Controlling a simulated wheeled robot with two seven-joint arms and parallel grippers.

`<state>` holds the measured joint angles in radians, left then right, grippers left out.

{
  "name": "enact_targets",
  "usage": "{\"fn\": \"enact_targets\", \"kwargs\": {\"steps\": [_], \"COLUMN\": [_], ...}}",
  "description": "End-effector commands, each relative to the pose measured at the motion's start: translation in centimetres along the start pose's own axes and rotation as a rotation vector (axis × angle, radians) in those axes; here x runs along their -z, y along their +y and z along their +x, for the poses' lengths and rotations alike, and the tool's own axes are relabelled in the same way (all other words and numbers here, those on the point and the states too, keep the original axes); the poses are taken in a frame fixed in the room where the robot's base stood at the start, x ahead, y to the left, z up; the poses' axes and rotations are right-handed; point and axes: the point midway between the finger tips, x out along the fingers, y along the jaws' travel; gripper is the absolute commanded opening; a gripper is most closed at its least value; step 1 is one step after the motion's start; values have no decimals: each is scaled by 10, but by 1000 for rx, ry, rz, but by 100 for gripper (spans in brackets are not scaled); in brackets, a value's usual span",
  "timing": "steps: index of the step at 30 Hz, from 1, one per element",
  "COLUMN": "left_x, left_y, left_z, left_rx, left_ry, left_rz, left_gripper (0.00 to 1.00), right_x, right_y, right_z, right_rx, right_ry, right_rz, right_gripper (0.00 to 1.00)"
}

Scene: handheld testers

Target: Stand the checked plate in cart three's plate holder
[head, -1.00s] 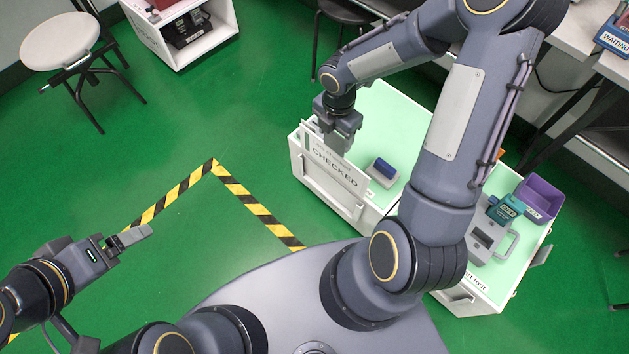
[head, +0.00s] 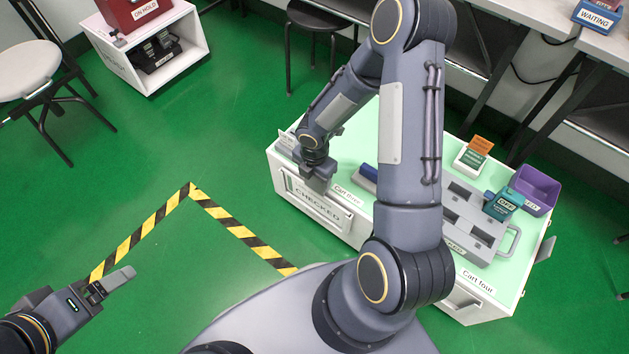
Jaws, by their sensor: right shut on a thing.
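The checked plate (head: 316,207) is a white panel with the word CHECKED in dark letters. It is upright at the front face of cart three (head: 351,236), its lettering facing my base. My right gripper (head: 318,186) is shut on its upper edge, and the gripper and wrist cover part of the cart's edge there. I cannot make out the plate holder apart from the plate, or tell whether the plate is seated in it. My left gripper (head: 112,284) is empty over the floor at lower left; its finger gap is unclear.
A blue-and-grey tester (head: 367,175) lies on cart three's pale green top. Cart four (head: 492,290), at right, carries a grey case (head: 474,225), a teal tester (head: 503,203) and a purple bin (head: 537,188). Striped tape (head: 235,228) marks open green floor at left.

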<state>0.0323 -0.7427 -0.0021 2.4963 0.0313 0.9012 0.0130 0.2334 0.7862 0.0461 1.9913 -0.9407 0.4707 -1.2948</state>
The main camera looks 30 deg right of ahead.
Motion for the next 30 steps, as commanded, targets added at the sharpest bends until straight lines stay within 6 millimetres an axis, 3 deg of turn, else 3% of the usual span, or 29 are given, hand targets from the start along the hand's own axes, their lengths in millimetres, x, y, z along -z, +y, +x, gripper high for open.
{"fn": "enact_targets", "kwargs": {"steps": [2,13,14,18,26,30], "left_x": [-3,-4,-3,-3,-3,0], "left_y": [-2,-3,-3,-3,-3,0], "left_z": [6,7,6,6,6,0], "left_rx": [0,0,0,0,0,0], "left_ry": [0,0,0,0,0,0], "left_rz": [0,0,0,0,0,0], "left_gripper": [85,85,85,85,85,85], "right_x": [0,0,0,0,0,0], "right_y": [0,0,0,0,0,0], "right_z": [11,15,14,13,13,3], "right_rx": [0,-1,-1,0,0,-2], "right_ry": [0,0,0,0,0,-1], "right_rz": [1,1,1,1,1,1], "right_gripper": [23,23,66,84,85,85]}}
